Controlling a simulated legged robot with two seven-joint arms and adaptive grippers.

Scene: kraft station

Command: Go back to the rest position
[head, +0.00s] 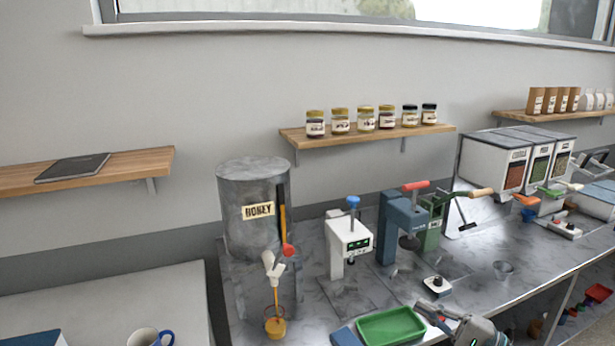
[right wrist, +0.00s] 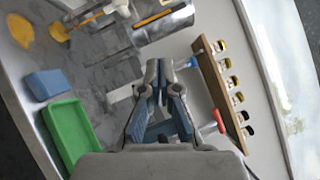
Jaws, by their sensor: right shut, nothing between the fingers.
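My right gripper (head: 428,309) is at the bottom of the head view, at the counter's front edge just right of the green tray (head: 391,326). Its fingers point up and to the left. In the right wrist view the gripper (right wrist: 158,72) is shut with nothing held between its fingertips. The green tray also shows in that view (right wrist: 70,133), left of the gripper and apart from it. My left gripper is not in the head view.
A blue block (head: 345,336) lies beside the tray.

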